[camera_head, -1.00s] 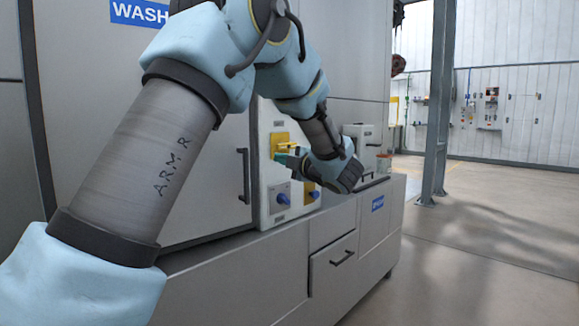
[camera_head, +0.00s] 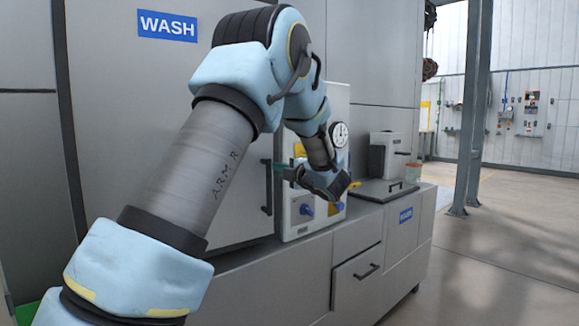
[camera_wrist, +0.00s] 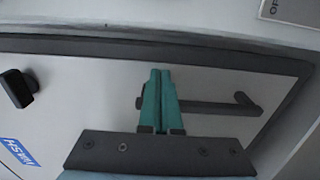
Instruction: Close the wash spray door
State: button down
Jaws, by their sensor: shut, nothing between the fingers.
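The wash spray door (camera_head: 225,185) is the large grey panel under a blue WASH sign (camera_head: 167,25). My arm covers much of it, and I cannot tell whether it sits fully flush in its dark frame. Its dark bar handle (camera_head: 266,192) is upright near the right edge. My gripper (camera_head: 279,168) has its green fingers shut and empty near the upper part of the handle. In the wrist view the shut fingers (camera_wrist: 158,98) overlap the handle (camera_wrist: 215,107) and hide part of it. I cannot tell whether they touch it.
A control panel (camera_head: 298,232) with blue knobs and a gauge stands right of the door. A grey machine (camera_head: 388,150) sits farther right on the cabinet top. The cabinet below has a drawer (camera_head: 357,280). A grey post (camera_head: 470,120) stands at right, with open floor around it.

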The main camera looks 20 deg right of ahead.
jog(key=shift+x, duration=0.95)
